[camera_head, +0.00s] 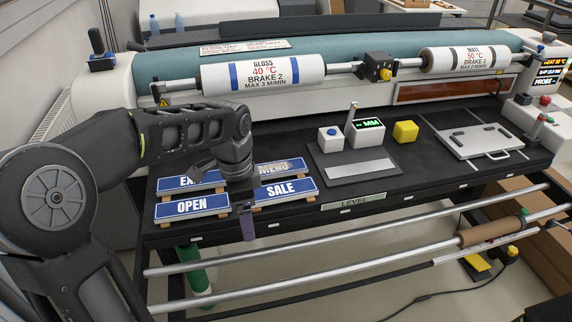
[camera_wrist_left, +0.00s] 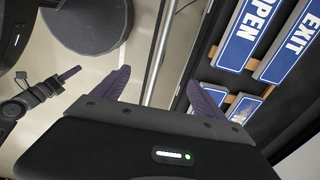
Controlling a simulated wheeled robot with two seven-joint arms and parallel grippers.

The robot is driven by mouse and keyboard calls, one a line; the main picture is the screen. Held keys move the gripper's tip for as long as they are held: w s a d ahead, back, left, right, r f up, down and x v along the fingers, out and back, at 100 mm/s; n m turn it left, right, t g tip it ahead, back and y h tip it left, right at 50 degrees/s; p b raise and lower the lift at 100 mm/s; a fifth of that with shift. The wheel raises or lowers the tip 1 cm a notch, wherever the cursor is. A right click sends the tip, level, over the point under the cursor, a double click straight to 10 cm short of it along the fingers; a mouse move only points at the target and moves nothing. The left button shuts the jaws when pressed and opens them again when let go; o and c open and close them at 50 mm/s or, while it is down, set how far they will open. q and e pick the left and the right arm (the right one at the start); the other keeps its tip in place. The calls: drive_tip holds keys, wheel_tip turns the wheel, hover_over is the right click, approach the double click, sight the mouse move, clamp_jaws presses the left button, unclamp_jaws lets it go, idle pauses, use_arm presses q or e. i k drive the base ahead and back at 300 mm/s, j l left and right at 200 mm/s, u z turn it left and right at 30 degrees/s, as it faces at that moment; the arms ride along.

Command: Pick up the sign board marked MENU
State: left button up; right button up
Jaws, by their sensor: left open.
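The blue MENU sign board (camera_head: 284,167) lies at the back right of a group of blue signs on the dark bench, partly hidden by my left wrist. In the left wrist view a partly cut-off blue board that appears to be it (camera_wrist_left: 243,108) lies right of the fingers. My left gripper (camera_head: 248,222) points down at the bench's front edge, in front of the SALE sign (camera_head: 285,190). Its fingers (camera_wrist_left: 158,78) are apart with nothing between them.
The EXIT sign (camera_head: 180,183) and OPEN sign (camera_head: 191,207) lie on the left, the boards resting on wooden strips. A grey plate with small boxes (camera_head: 363,171) is to the right. Rollers (camera_head: 264,74) run along the back. Metal rails (camera_head: 350,258) run below the front edge.

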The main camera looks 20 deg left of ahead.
sight(269, 169)
drive_tip(key=i+j, duration=0.1)
drive_tip(key=i, duration=0.75)
